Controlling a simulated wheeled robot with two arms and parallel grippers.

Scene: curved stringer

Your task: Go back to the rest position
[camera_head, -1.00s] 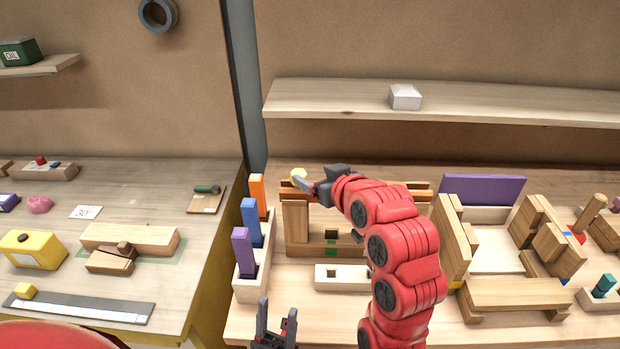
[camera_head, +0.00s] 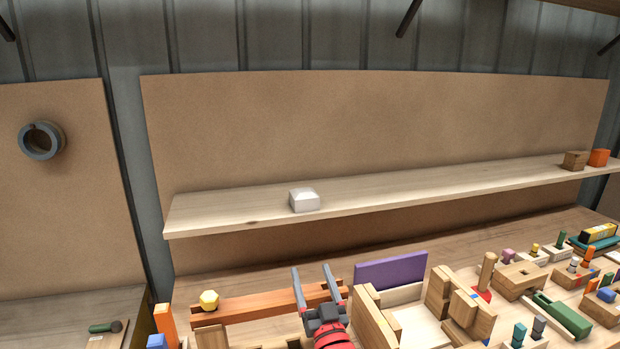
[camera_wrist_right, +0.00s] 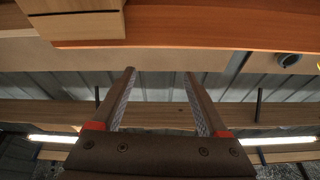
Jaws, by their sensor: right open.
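My right gripper (camera_head: 315,286) shows at the bottom middle of the head view, its two fingers apart and pointing up and away, with nothing between them. In the right wrist view its fingers (camera_wrist_right: 160,95) are also spread and empty. In the head view the fingers overlap an orange-brown wooden beam (camera_head: 252,306) lying behind them; I cannot tell whether they touch it. My left gripper does not show in either current view.
A purple board (camera_head: 391,271) and wooden blocks stand right of the gripper. Several small assemblies crowd the right of the bench. An orange peg (camera_head: 165,324) stands at left. The air below the shelf looks clear.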

